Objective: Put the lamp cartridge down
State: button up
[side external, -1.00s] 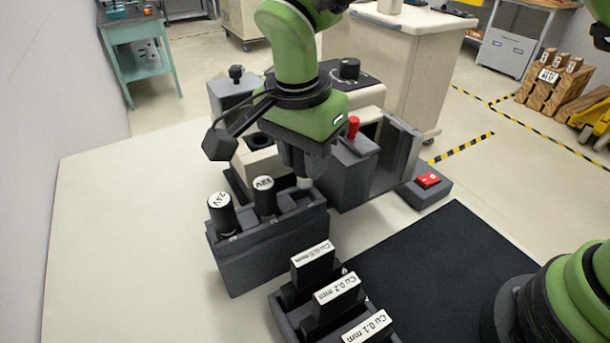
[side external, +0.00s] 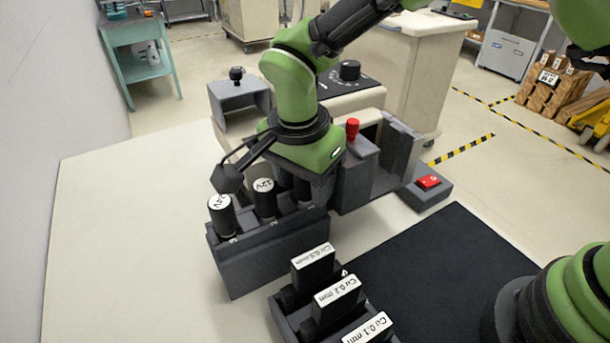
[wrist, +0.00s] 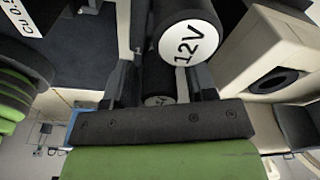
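The lamp cartridge in my gripper (wrist: 163,85) is a dark cylinder between the two fingers in the wrist view. Its label (wrist: 160,101) is mostly hidden by the gripper body. My gripper appears shut on it; its fingertips are hidden in the side external view. The gripper is low over the right end of the grey cartridge rack (side external: 265,255), where the cartridge's lower part is hard to see. The 12V cartridge (side external: 264,198) stands in the rack beside it and also shows in the wrist view (wrist: 187,42). The 24V cartridge (side external: 221,214) stands at the left.
A tray holds several Cu filter blocks (side external: 336,296) in front of the rack. Behind the rack is a beige housing with a red-knobbed part (side external: 352,130). A red switch (side external: 428,182) is at the right. The black mat (side external: 440,265) is clear.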

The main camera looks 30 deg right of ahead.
jog(key=r, duration=1)
jog(key=shift+s+a, duration=0.2)
jog(key=shift+a, duration=0.05)
jog(key=shift+d+r, duration=0.25)
jog(key=s+d+r+n+t+y, duration=0.1)
jog(key=s+d+r+n+y, duration=0.15)
jog(key=d+r, duration=0.35)
jog(key=s+d+r+n+t, duration=0.2)
jog(key=s+d+n+t, duration=0.3)
jog(key=s+d, duration=0.5)
jog(key=s+n, duration=0.1)
jog(key=s, duration=0.3)
jog(key=shift+r+y, duration=0.35)
jog(key=shift+r, duration=0.05)
jog(key=shift+s+d+f+n+t, duration=0.3)
jog(key=shift+s+n, duration=0.15)
jog(key=shift+s, duration=0.1)
jog(key=shift+c, duration=1.2)
